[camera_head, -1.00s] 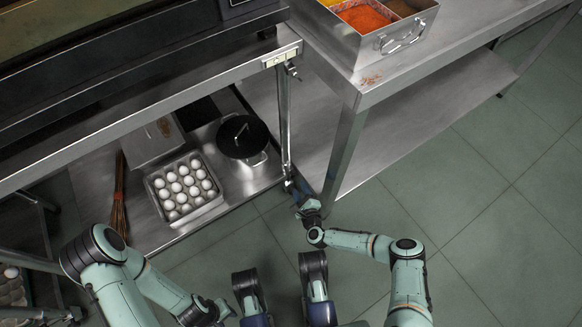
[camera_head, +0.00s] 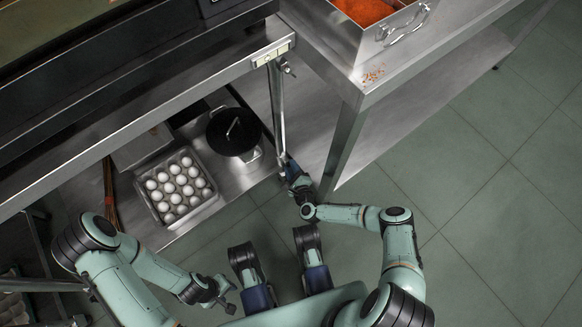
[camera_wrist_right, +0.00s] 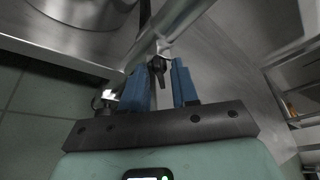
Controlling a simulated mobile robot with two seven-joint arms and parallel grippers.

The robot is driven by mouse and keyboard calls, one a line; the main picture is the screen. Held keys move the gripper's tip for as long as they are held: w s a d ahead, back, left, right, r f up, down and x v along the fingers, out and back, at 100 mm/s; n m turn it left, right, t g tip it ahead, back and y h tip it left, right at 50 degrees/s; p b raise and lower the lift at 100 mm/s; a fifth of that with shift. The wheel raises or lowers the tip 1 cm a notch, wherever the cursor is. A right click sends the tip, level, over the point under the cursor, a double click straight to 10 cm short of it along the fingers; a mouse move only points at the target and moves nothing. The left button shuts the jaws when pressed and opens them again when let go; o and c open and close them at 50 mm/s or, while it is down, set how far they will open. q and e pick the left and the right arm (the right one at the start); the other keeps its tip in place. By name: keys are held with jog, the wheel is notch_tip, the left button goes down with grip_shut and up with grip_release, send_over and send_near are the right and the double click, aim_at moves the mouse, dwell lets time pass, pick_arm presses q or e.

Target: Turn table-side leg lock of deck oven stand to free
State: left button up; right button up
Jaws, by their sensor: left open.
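The deck oven stand's table-side leg (camera_head: 278,112) runs down beside the worktable. My right gripper (camera_head: 287,165) is at the lower end of this leg. In the right wrist view, a small black lever (camera_wrist_right: 157,66) on the leg's metal tube sits between the tips of the two blue fingers of my right gripper (camera_wrist_right: 160,80). The fingers are apart, with gaps beside the lever; I cannot tell whether either touches it. The lever is too small to make out in the head view. My left gripper (camera_head: 226,292) is open and empty over the floor at the lower left.
The worktable's leg (camera_head: 343,150) stands close to the right of my right gripper. Green floor (camera_head: 460,200) is open to the right.

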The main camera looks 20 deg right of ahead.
grip_shut()
jog(key=n+t+h, duration=0.1)
jog(key=n, duration=0.2)
jog(key=n+t, duration=0.2)
jog(key=n, duration=0.1)
jog(key=shift+w+a+f+n+h, duration=0.1)
jog(key=shift+f+n+h, duration=0.05)
jog(key=shift+n+h, duration=0.25)
dwell(0.4)
